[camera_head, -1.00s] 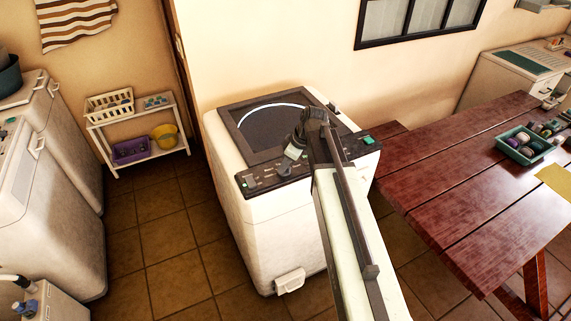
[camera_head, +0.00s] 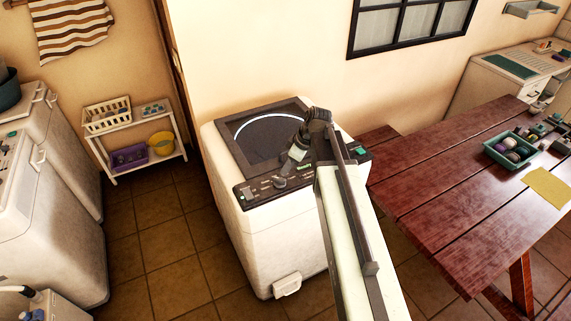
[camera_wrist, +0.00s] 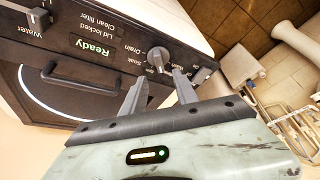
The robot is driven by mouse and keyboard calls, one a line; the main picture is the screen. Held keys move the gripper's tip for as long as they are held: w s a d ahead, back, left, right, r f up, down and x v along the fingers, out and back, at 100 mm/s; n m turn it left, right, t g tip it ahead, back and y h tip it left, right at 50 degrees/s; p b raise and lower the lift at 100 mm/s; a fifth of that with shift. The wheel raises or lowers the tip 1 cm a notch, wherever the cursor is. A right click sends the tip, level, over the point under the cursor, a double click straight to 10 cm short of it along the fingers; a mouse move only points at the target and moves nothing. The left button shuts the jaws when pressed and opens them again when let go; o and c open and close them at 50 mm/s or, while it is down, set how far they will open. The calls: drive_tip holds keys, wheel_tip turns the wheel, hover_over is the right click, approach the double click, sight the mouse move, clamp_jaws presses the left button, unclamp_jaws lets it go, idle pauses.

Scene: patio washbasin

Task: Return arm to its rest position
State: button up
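My arm (camera_head: 345,225) reaches up from the bottom of the head view and bends down at its far end over the front of a white top-loading washing machine (camera_head: 275,245). My gripper (camera_wrist: 161,76) is open, its two fingers apart with nothing between them. Just beyond the fingertips is a round grey knob (camera_wrist: 158,56) on the machine's dark control panel (camera_wrist: 110,85). I cannot tell whether a finger touches it. The panel's display (camera_wrist: 92,46) reads "Ready". In the head view the gripper's fingertips are too small to make out.
A red wooden table (camera_head: 450,205) with a green tray (camera_head: 490,152) and a yellow cloth (camera_head: 549,187) stands close on the right. A white shelf (camera_head: 150,160) stands at the back left, white appliances (camera_head: 45,220) at the left. Tiled floor (camera_head: 165,255) between is clear.

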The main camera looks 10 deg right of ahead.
drive_tip(key=shift+f, duration=0.1)
drive_tip(key=s+a+f+m+g+h+b, duration=0.1)
drive_tip(key=s+f+m+g+h+b, duration=0.1)
drive_tip(key=s+f+m+b, duration=0.9)
drive_tip(key=s+f+h+b, duration=0.1)
drive_tip(key=s+f, duration=0.1)
drive_tip(key=s, duration=0.1)
drive_tip(key=shift+a+f+g+h, duration=0.3)
drive_tip(key=shift+a+h, duration=0.1)
